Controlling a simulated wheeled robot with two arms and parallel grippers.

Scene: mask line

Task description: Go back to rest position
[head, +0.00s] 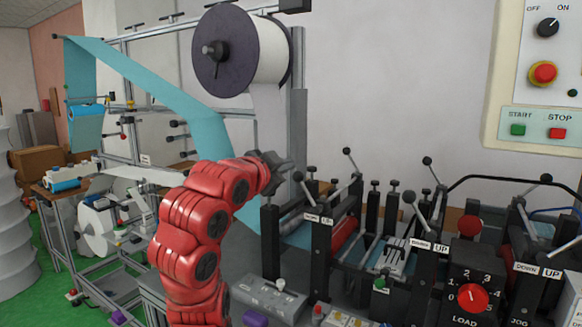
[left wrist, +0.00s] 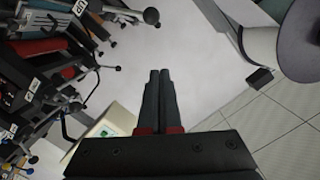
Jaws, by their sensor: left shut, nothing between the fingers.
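My left arm is red and comes up from the bottom of the head view. Its dark left gripper (head: 278,172) is raised in front of the mask line, below the large white roll. In the left wrist view the two fingers of my left gripper (left wrist: 159,76) lie together, shut and empty, with a pale wall behind them. My right gripper is in neither view.
The mask line's levers and rollers (head: 345,235) stand right of my left arm. A white roll (head: 258,50) hangs above the gripper. A blue web (head: 150,80) runs at the left. A control panel (head: 535,75) is at upper right.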

